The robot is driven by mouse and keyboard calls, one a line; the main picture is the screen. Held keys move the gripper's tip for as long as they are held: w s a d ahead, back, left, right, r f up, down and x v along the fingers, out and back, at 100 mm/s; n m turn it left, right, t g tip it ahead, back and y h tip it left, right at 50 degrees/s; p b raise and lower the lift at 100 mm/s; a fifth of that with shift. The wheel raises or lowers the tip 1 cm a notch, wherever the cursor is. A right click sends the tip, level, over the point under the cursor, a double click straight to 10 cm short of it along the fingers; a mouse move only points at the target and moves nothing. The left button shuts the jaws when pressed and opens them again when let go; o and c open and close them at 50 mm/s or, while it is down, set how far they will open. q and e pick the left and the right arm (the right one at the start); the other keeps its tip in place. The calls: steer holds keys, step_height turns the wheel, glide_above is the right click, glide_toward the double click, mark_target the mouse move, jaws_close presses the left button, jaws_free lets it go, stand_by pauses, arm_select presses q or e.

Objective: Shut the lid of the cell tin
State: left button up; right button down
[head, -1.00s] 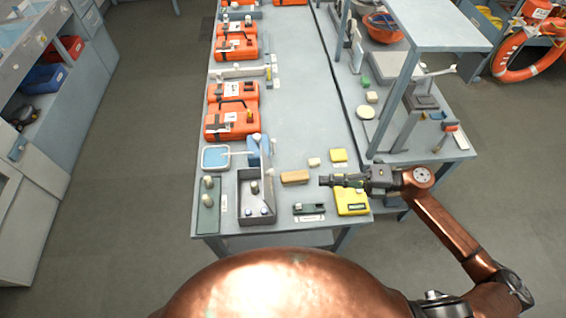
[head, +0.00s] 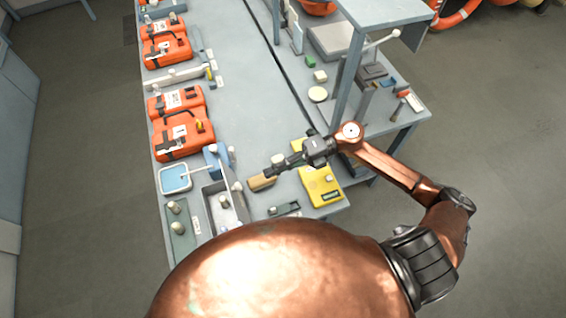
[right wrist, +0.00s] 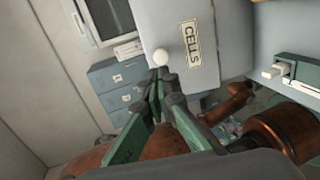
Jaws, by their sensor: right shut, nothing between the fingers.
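The cell tin (head: 212,222) is a grey open box near the front of the bench in the head view, with small cells inside. Its lid stands up along the tin's right side, seen nearly edge-on from above. In the right wrist view the lid (right wrist: 205,75) is a grey panel with a CELLS label and a white knob (right wrist: 160,57). My right gripper (head: 272,169) is shut and empty, right of the tin. In the right wrist view its fingertips (right wrist: 160,76) appear just below the knob; contact cannot be told. My left gripper is out of view.
A tan block (head: 262,182) lies under the right fingertips. A yellow case (head: 322,186) sits under the right wrist. Orange cases (head: 182,135) stand farther back.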

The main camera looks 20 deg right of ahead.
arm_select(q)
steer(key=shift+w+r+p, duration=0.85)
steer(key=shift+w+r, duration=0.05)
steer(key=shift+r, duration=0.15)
arm_select(e)
steer(key=x, duration=0.7)
steer(key=shift+a, duration=0.35)
